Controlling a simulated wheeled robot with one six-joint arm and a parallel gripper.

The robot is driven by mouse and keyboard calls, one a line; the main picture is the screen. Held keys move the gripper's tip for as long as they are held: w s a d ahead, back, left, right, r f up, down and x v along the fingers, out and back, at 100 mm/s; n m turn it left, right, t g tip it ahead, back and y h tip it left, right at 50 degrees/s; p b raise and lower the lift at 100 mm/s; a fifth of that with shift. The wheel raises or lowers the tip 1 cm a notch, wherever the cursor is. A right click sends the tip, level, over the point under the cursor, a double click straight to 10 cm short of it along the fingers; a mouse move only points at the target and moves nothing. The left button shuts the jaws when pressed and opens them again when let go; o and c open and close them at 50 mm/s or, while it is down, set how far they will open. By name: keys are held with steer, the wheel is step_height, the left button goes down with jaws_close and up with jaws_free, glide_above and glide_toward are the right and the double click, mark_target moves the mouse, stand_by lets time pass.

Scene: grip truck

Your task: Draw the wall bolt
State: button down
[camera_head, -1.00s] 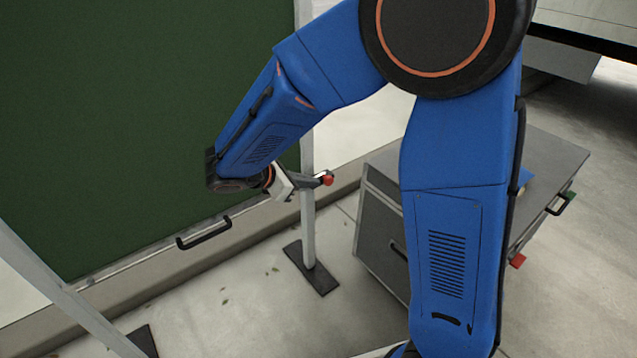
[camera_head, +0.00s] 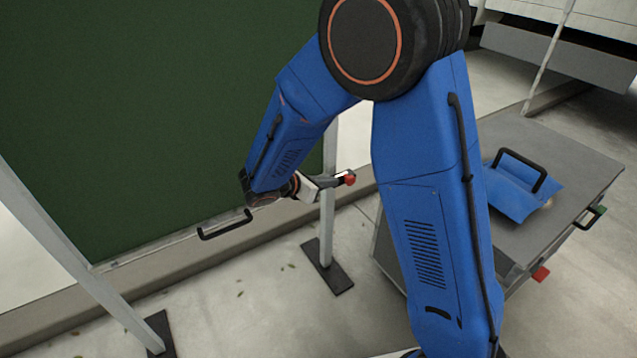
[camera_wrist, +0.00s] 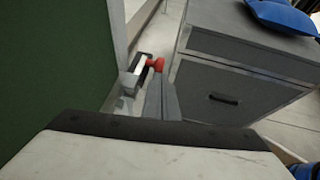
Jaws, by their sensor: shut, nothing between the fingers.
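The wall bolt shows a red knob (camera_head: 349,179) on a small bracket at the light post, by the right edge of the green panel (camera_head: 130,110). In the wrist view the red knob (camera_wrist: 155,64) sits at the end of the pale bolt bracket (camera_wrist: 137,75), just beyond my fingertips. My gripper (camera_head: 338,180) is shut and empty, with its tips close to the knob. In the wrist view my gripper (camera_wrist: 160,85) points at the knob from below. I cannot tell whether the tips touch it. My arm hides part of the panel and post.
A grey cabinet (camera_head: 590,160) stands at the right, with a blue, black-handled piece (camera_head: 525,190) on top. A black handle (camera_head: 226,225) is at the panel's lower edge. Post feet (camera_head: 327,268) rest on the floor. Clear floor (camera_head: 245,310) lies between the posts.

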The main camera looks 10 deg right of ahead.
mark_target(353, 178)
steer(key=shift+x, duration=2.65)
steer(key=d, duration=0.1)
steer(key=w+d, duration=0.1)
steer(key=d, duration=0.2)
steer(key=shift+w+d, duration=0.35)
steer(key=shift+w+d+r, duration=0.1)
steer(key=shift+w+d, duration=0.05)
steer(key=shift+d, duration=0.1)
